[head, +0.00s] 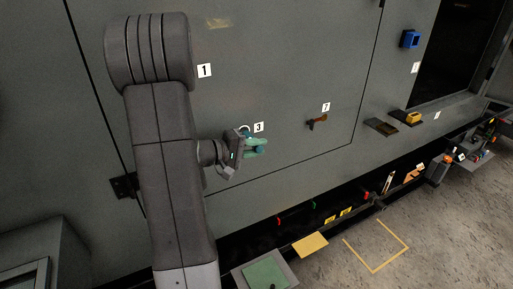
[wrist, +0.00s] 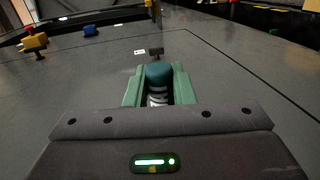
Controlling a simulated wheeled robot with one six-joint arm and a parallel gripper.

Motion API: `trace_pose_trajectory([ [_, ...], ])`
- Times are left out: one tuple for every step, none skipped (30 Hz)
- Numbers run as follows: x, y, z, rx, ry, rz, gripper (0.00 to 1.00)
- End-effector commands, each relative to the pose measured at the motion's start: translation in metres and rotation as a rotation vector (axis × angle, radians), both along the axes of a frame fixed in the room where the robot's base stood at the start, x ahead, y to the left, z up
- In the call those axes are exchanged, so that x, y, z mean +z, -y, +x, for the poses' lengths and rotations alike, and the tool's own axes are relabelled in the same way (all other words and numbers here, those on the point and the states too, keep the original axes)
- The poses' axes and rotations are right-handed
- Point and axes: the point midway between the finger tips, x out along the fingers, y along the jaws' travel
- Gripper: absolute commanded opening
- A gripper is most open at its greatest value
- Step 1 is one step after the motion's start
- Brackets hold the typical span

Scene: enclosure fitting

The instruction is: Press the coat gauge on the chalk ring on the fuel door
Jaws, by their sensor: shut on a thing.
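My gripper (head: 259,147) reaches in from the left, close in front of a large grey door panel (head: 300,75). In the wrist view its two green fingers (wrist: 158,90) are shut on a teal-capped piece with a pale coil below it, which I take for the coat gauge (wrist: 159,73). The gauge lies along the fingers, and its teal part also shows in the head view (head: 260,149). Whether the gauge touches the panel cannot be told.
A blue box (head: 410,39) and a yellow-topped fitting (head: 412,118) are farther right. A shelf with a green pad (head: 265,273) is below. Bare panel lies above my gripper.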

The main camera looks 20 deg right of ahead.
Motion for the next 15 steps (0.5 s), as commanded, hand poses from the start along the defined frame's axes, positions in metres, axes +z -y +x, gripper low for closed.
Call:
trace_pose_trajectory([
  [0.000,0.000,0.000,0.005,0.004,-0.002,0.00],
  [0.000,0.000,-0.002,0.004,0.005,-0.003,0.00],
  [-0.001,0.000,-0.006,0.004,0.005,-0.003,0.00],
  [-0.001,0.000,-0.009,0.003,0.004,-0.003,0.00],
  [-0.002,0.001,-0.011,0.003,0.004,-0.002,0.00],
  [-0.001,0.001,-0.015,0.002,0.004,-0.003,0.00],
  [-0.001,0.001,-0.017,0.002,0.005,-0.003,0.00],
  [-0.002,0.001,-0.020,0.001,0.004,-0.003,0.00],
  [-0.002,0.002,-0.023,0.001,0.004,-0.002,0.00],
  [-0.002,0.002,-0.026,0.000,0.003,-0.002,0.00],
  [-0.002,0.002,-0.028,0.000,0.004,-0.002,0.00],
  [-0.002,0.003,-0.032,0.000,0.003,-0.002,0.00],
  [-0.002,0.003,-0.034,-0.001,0.003,-0.002,0.00],
  [-0.002,0.003,-0.037,-0.001,0.003,-0.002,0.00],
  [-0.002,0.003,-0.040,0.000,0.002,-0.001,0.00],
])
